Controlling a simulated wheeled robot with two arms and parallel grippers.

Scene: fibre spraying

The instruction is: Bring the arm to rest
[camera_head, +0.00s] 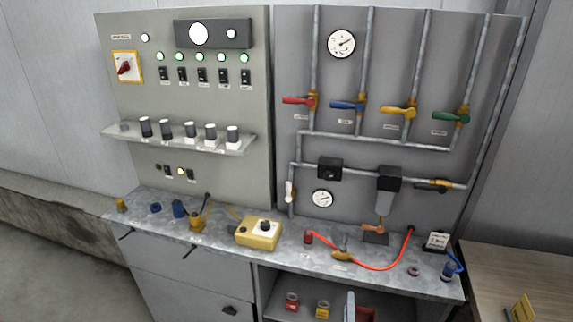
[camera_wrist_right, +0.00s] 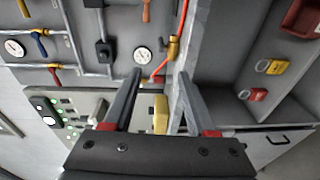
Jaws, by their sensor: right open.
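My right gripper (camera_wrist_right: 160,80) shows large in the wrist view, with its two grey fingers spread apart and nothing held between them. A yellow box (camera_wrist_right: 160,116) shows beyond the gap, apart from the fingers. In the head view, a small part of what looks like my right gripper (camera_head: 358,308) shows at the bottom edge, in front of the open shelf. The rest of the right arm is outside that view. My left gripper is in neither view.
A grey worktop (camera_head: 215,238) carries the yellow control box (camera_head: 258,233), a red hose (camera_head: 370,268) and small fittings. Behind it stand a switch panel (camera_head: 200,100) and a pipe board with coloured valves. Red and yellow padlocks sit on the lower shelf. A wooden table (camera_head: 500,280) stands at right.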

